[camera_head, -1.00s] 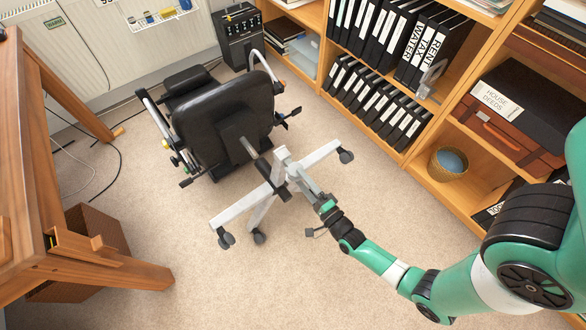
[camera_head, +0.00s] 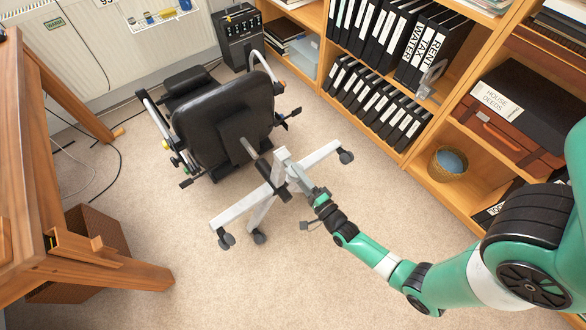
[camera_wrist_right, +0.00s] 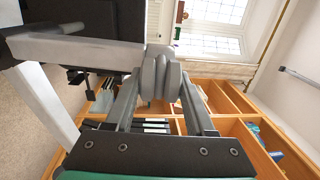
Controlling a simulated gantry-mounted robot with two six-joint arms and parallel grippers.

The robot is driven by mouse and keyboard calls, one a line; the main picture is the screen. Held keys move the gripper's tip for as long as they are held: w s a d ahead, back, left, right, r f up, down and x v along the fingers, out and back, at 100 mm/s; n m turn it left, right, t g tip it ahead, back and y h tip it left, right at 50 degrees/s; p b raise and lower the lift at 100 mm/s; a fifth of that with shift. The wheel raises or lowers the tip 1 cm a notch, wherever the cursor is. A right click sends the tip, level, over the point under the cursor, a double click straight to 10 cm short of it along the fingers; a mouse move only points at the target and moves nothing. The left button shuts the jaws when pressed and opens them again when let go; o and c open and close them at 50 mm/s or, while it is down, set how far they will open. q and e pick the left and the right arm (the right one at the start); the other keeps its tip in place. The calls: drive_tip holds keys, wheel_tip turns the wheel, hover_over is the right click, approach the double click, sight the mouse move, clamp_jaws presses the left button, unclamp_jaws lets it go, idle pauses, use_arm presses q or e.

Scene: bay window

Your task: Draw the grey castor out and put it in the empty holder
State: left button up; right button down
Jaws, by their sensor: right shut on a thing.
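The grey castor (camera_wrist_right: 161,75) shows in the right wrist view between my right gripper's two fingers (camera_wrist_right: 163,95). The gripper is shut on it. The castor is beside the end of a pale chair leg (camera_wrist_right: 75,49); I cannot tell whether it is still seated there. In the head view, my right gripper (camera_head: 314,192) is at the near leg of the tipped chair's base (camera_head: 282,157) and largely hides the castor. Dark castors (camera_head: 346,156) are on other legs. I cannot make out which thing is the empty holder. My left gripper is not in view.
The black chair (camera_head: 222,113) lies tipped on the carpet. A wooden desk (camera_head: 35,160) is at left, with a brown bin (camera_head: 95,235) below. Shelves with binders (camera_head: 375,105) and a basket (camera_head: 448,163) line the right. The carpet in front is clear.

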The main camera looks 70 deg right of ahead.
drive_tip(key=shift+s, duration=0.15)
idle(0.4)
drive_tip(key=shift+s+a, duration=0.2)
drive_tip(key=shift+s+a, duration=0.15)
drive_tip(key=shift+s, duration=0.1)
idle(0.3)
drive_tip(key=shift+v, duration=1.8)
